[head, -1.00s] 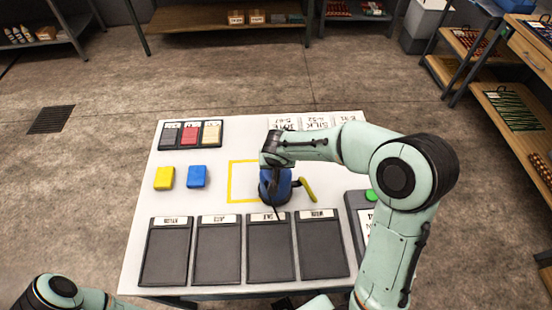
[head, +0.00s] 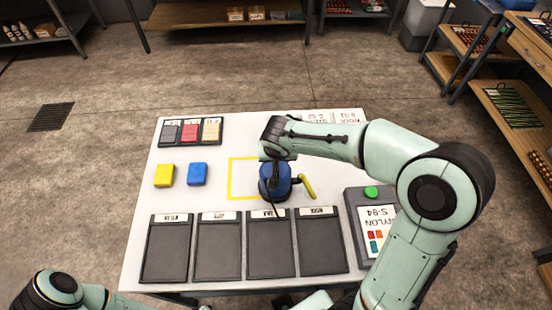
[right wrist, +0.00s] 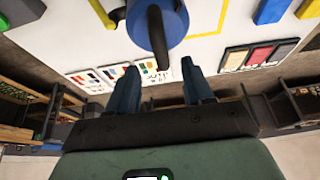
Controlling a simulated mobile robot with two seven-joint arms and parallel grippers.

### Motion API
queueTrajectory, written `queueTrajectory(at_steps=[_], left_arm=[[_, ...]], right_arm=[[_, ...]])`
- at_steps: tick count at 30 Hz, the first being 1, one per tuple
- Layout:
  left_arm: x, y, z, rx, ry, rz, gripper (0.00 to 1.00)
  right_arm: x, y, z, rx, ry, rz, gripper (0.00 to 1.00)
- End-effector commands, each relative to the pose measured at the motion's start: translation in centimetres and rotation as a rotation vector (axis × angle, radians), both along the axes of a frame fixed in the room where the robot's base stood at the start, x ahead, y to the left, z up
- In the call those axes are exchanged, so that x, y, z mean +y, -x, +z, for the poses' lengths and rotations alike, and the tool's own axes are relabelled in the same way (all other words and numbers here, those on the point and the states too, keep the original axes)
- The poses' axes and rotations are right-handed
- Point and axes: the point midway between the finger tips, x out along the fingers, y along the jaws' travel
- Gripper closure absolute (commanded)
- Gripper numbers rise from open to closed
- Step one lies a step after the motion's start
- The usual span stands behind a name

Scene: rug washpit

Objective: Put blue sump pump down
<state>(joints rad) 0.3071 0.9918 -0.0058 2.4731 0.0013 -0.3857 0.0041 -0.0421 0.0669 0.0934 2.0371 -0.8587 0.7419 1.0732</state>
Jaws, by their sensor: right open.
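The blue sump pump (head: 273,184) stands on the white table, overlapping the right part of a yellow square outline (head: 231,180). A dark fitting and a short yellow piece (head: 307,186) stick out on its right. My right gripper (right wrist: 162,88) is open. In the right wrist view the pump (right wrist: 172,22) and its dark handle lie beyond the fingertips, with nothing visible between the fingers. In the head view my right wrist hides the pump's upper back and the fingers are hard to see. My left gripper is out of view; only part of that arm shows at bottom left.
Yellow (head: 164,176) and blue (head: 197,174) blocks sit left of the outline. Several dark labelled trays (head: 218,250) line the front edge. A three-colour tray (head: 191,132) lies at back left. A panel with a green button (head: 371,192) is at right.

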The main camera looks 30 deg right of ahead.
Motion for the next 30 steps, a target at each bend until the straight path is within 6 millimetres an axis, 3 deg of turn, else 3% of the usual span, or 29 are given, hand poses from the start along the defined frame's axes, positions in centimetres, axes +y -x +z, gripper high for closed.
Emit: queueTrajectory(at_steps=[6, 11, 14, 17, 21, 24, 27, 30], left_arm=[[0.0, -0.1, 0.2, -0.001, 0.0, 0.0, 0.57], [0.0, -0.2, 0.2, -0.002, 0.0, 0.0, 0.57], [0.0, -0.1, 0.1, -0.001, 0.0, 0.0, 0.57], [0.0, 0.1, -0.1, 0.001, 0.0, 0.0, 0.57], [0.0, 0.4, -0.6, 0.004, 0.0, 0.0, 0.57], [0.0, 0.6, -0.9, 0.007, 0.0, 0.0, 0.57], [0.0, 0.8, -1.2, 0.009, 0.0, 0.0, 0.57], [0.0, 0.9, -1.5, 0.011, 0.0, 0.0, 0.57]], right_arm=[[0.7, 1.3, 3.8, -0.003, 0.0, 0.0, 0.49], [1.0, 1.9, 4.9, -0.002, -0.008, -0.003, 0.49], [2.7, 2.1, 4.6, -0.018, -0.091, -0.032, 0.49], [6.8, 2.1, 3.9, -0.055, -0.306, -0.125, 0.49], [13.6, 1.8, 4.2, -0.116, -0.753, -0.411, 0.49], [16.4, 1.1, 5.4, -0.153, -1.062, -0.693, 0.49], [16.8, 0.2, 6.3, -0.198, -1.329, -1.018, 0.49], [15.1, -0.3, 6.3, -0.27, -1.545, -1.376, 0.49]])
